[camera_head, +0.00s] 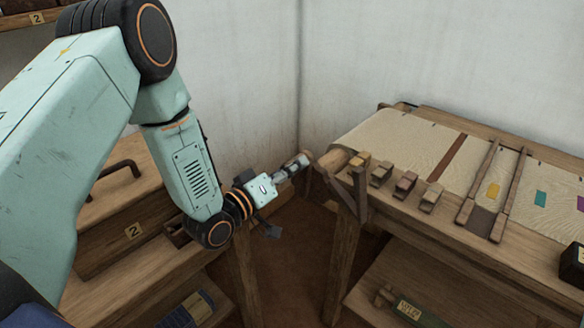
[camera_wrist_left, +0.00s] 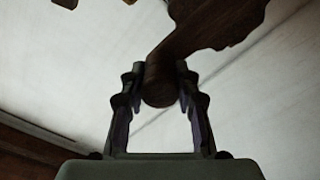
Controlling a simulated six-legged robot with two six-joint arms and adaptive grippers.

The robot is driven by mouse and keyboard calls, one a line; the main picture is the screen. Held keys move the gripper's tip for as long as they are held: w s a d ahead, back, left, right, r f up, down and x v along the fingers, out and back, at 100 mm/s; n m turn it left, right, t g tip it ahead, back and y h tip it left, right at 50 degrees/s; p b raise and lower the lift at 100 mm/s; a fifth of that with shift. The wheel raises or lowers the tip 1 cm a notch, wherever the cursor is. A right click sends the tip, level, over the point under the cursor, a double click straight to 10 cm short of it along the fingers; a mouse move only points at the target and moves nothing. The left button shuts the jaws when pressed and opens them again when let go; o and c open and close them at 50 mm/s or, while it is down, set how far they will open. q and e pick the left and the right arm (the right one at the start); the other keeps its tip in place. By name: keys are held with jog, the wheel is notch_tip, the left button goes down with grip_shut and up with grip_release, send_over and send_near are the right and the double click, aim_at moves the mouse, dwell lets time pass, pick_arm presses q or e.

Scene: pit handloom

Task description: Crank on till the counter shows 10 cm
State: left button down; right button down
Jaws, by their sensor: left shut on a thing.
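My left gripper (camera_head: 292,167) is at the left end of the loom's cloth roller (camera_head: 337,160). In the left wrist view the gripper (camera_wrist_left: 160,70) has its two fingers on either side of the round end of a dark wooden crank handle (camera_wrist_left: 161,88), shut on it. The crank's arm (camera_wrist_left: 215,25) runs up and to the right from there. In the head view the gripper hides most of the handle. Pale cloth (camera_head: 390,140) lies over the loom top. A dark box (camera_head: 573,265) at the right edge may be the counter; no reading shows. My right gripper is not in view.
Several small wooden blocks (camera_head: 405,184) line the loom's front edge. A wooden frame (camera_head: 489,190) lies across the cloth. Green and blue items lie on lower shelves.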

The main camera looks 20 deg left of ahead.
pick_arm(q)
jog(key=c, duration=1)
grip_release()
jog(key=shift+v, duration=5.95)
jog(key=shift+f, duration=0.1)
